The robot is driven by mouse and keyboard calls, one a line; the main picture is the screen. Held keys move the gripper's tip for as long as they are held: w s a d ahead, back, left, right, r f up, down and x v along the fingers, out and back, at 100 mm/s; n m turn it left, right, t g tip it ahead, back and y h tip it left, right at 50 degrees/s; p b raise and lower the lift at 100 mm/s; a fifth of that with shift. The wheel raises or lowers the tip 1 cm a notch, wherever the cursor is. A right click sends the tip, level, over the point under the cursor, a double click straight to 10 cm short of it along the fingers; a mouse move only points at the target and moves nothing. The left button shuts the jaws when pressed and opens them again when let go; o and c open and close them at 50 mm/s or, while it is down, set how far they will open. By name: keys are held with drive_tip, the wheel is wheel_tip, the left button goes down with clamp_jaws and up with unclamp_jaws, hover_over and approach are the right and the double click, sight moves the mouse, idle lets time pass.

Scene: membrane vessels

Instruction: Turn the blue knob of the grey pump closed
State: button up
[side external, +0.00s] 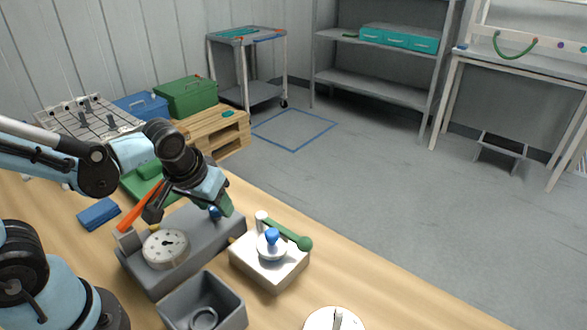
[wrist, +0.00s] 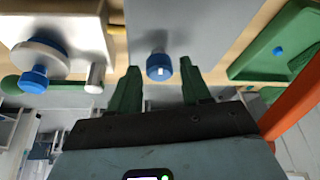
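The grey pump (side external: 190,262) is a long grey block on the wooden table, with a round white dial (side external: 166,248) on top. Its blue knob (side external: 215,212) is at the far end, partly hidden by my gripper in the side view. In the wrist view the blue knob (wrist: 160,67) shows between the two green fingertips, with a pale mark on it. My gripper (side external: 221,206) is open above that end of the pump. In the wrist view both fingers (wrist: 159,80) stand apart, with a gap on each side of the knob. I cannot tell the remaining height.
A white box (side external: 268,268) with another blue knob (side external: 271,236) and a green-handled lever (side external: 290,234) stands right of the pump. A grey open bin (side external: 235,308) is in front. A blue block (side external: 98,214), an orange bar (side external: 139,206) and a green tray (wrist: 250,58) are on the other side.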

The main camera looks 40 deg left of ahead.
drive_tip(key=shift+o, duration=0.6)
drive_tip(key=shift+r, duration=0.1)
drive_tip(key=v, duration=1.2)
drive_tip(key=shift+w+a+f+n+g+y, duration=0.2)
drive_tip(key=shift+w+f+n, duration=0.55)
drive_tip(key=shift+f, duration=1.15)
drive_tip(key=shift+w+a+f+n+g+y, duration=0.1)
drive_tip(key=shift+w+a+f+n+y, duration=0.2)
drive_tip(key=shift+w+f+n, duration=1)
drive_tip(key=shift+w+a+f+n+g+y, duration=0.1)
drive_tip(key=shift+f+n+y, duration=0.2)
drive_tip(key=shift+f, duration=2.15)
